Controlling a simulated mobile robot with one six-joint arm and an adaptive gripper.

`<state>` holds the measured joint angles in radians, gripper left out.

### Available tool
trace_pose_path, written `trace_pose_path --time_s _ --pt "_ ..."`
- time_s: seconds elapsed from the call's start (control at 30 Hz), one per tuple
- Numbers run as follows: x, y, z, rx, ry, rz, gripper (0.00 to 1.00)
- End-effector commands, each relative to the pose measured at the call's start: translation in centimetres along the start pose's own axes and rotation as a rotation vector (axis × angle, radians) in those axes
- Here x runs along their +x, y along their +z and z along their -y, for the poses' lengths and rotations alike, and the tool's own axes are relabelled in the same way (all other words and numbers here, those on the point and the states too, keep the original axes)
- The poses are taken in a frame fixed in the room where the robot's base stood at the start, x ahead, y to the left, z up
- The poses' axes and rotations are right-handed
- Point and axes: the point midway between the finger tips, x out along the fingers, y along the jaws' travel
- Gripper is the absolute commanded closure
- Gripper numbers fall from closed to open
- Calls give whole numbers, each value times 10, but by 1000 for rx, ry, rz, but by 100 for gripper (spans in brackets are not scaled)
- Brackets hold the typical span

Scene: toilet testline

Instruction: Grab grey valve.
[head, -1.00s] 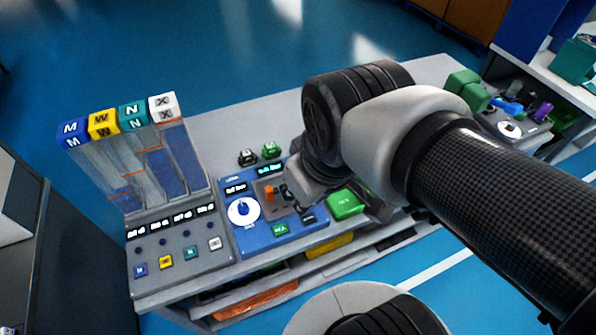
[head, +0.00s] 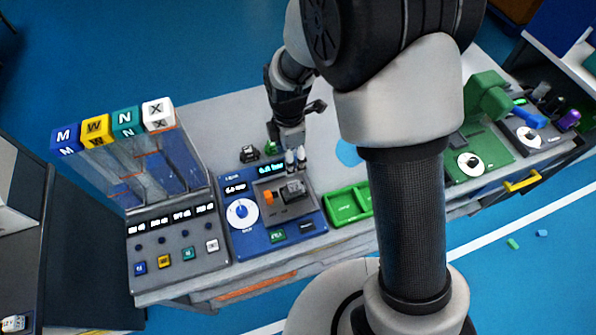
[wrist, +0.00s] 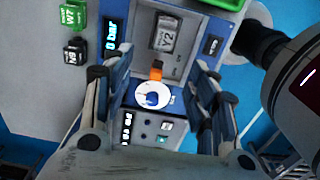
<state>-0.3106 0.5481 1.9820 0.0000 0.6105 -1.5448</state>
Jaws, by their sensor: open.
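The grey valve (head: 292,190) is a small block in the recess of the blue panel (head: 250,239), right of an orange part (head: 268,196). In the wrist view the grey valve (wrist: 165,35) carries the label V2, and the orange part (wrist: 156,70) lies between it and a white dial (wrist: 152,96). My gripper (head: 296,156) is open, above the panel's back edge. In the wrist view my gripper's fingers (wrist: 162,70) are spread wide with nothing held between them; the valve shows beyond the tips.
A black block (head: 250,153) and a green block (head: 271,146) stand behind the panel. Left is a grey dispenser (head: 175,255) with coloured cubes on top. A green tray (head: 348,206) sits to the right. The bench behind the panel has bare room.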

Motion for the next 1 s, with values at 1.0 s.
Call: trace_pose_path --time_s 1.0 --pt "152 6 10 4 -5 0 47"
